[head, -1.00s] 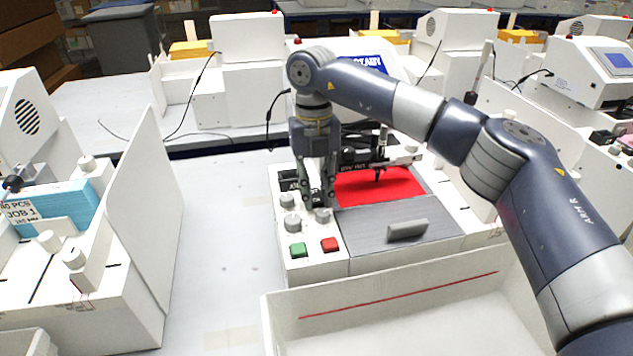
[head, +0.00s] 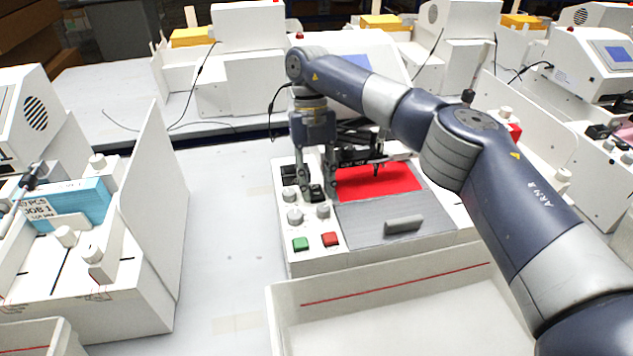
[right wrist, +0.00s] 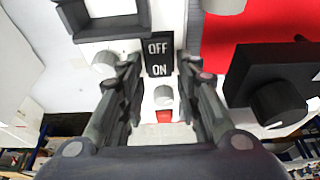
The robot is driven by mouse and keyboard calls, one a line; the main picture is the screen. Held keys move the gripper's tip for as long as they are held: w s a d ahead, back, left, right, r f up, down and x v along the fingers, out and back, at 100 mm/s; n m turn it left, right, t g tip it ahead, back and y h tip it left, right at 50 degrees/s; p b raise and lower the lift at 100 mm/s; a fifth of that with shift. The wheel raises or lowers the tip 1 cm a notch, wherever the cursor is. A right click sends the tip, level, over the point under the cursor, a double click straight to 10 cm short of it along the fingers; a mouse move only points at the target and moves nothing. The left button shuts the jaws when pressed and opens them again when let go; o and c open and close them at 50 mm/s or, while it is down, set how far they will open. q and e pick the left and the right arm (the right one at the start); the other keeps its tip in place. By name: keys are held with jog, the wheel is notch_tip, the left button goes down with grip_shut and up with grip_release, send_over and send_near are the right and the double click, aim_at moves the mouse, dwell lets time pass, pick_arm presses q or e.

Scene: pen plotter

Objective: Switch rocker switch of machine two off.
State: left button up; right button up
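The rocker switch (head: 316,193) is a small black switch on the white control panel (head: 312,258) of the middle plotter. In the right wrist view the black rocker switch (right wrist: 158,56) carries white OFF and ON lettering; I cannot tell which end is pressed in. My right gripper (head: 317,186) points down over the panel. Its two fingers stand apart, one on each side of the switch, with nothing held between them. In the right wrist view the open fingers (right wrist: 160,78) flank the switch; whether they touch the panel is unclear. My left gripper is out of view.
Grey knobs (head: 294,215), a green button (head: 300,244) and a red button (head: 330,239) lie close by. The pen carriage (head: 377,158) over the red sheet (head: 378,181) is right of the gripper. A white bin (head: 400,300) stands in front.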

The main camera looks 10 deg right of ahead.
aim_at(315, 186)
jog(key=shift+v, duration=3.75)
jog(key=shift+f, duration=0.1)
